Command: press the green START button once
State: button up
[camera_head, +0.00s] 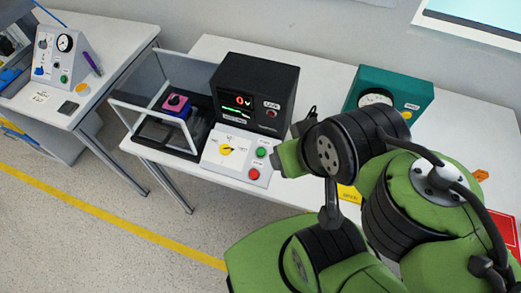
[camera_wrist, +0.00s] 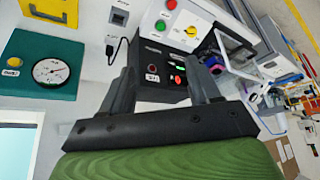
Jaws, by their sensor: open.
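The green START button (camera_head: 261,152) is a round button on the sloped white control panel (camera_head: 212,160), to the right of a yellow rotary knob (camera_head: 226,149). A red button (camera_head: 254,174) is just below it. In the wrist view the green button (camera_wrist: 160,25) shows near the top, beyond my fingertips, next to the red button (camera_wrist: 171,4). My gripper (camera_wrist: 162,78) is open and empty, its dark fingers apart in front of the black display box (camera_wrist: 155,57). In the head view my gripper (camera_head: 298,130) is right of the panel, apart from the button and partly hidden by my arm.
The black box with red and green readouts (camera_head: 252,88) stands behind the panel. A clear-walled enclosure (camera_head: 122,102) is to the left. A teal gauge box (camera_head: 405,86) is at the right. A second table (camera_head: 112,38) with a grey panel stands farther left.

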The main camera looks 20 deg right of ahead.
grip_shut()
dwell(1.5)
